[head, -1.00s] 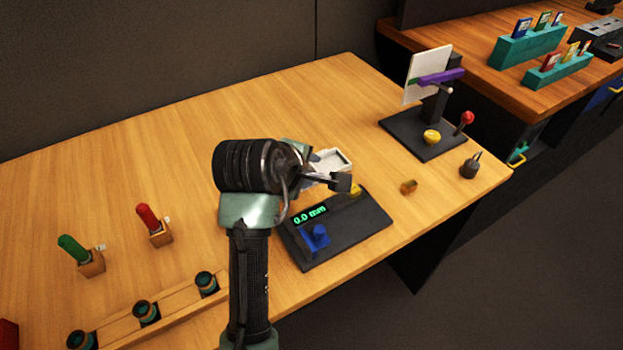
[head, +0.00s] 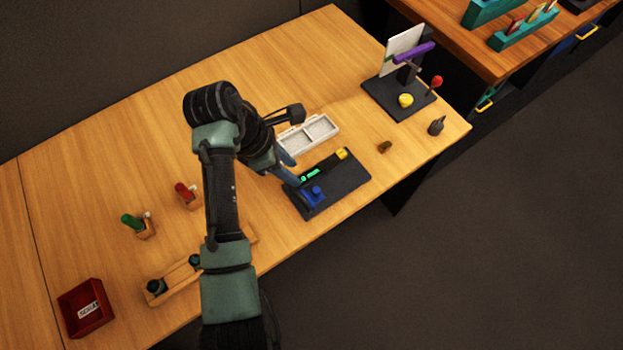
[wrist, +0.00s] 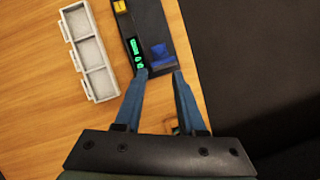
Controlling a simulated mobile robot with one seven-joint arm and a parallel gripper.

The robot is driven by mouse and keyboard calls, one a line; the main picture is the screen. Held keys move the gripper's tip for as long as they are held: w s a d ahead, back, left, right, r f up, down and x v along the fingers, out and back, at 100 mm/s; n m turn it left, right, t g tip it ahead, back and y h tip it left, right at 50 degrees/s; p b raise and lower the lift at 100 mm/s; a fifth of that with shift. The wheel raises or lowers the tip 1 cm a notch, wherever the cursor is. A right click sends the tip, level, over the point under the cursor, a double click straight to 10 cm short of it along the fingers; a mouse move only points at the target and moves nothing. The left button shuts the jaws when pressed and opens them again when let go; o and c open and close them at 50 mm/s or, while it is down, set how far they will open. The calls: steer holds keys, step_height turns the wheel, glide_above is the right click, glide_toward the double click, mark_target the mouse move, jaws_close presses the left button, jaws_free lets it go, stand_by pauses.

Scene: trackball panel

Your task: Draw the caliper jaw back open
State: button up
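The caliper is a dark flat base (head: 345,184) with a green-lit display (head: 311,174), a blue block (head: 313,194) at its near end and a yellow block (head: 342,153) at its far end. The display is partly covered by my gripper in the head view, and its number is not readable there. My gripper (wrist: 159,74) is open and empty, with two blue fingers spread apart. In the wrist view the blue block (wrist: 161,53) lies just beyond the gap between the fingertips. I cannot tell which block is the jaw.
A white compartment tray (head: 322,122) lies behind the caliper. Green (head: 132,221) and red (head: 184,191) handles stand in wooden holders, left. A red box (head: 68,301) is at front left. A stand with a purple bar (head: 413,56) is at back right. The desk's front edge is near.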

mark_target(315, 190)
steer(key=x, duration=1.1)
steer(key=shift+w+d+f, duration=0.1)
steer(key=shift+d+f, duration=0.05)
steer(key=shift+f, duration=0.2)
jaws_close()
stand_by(0.8)
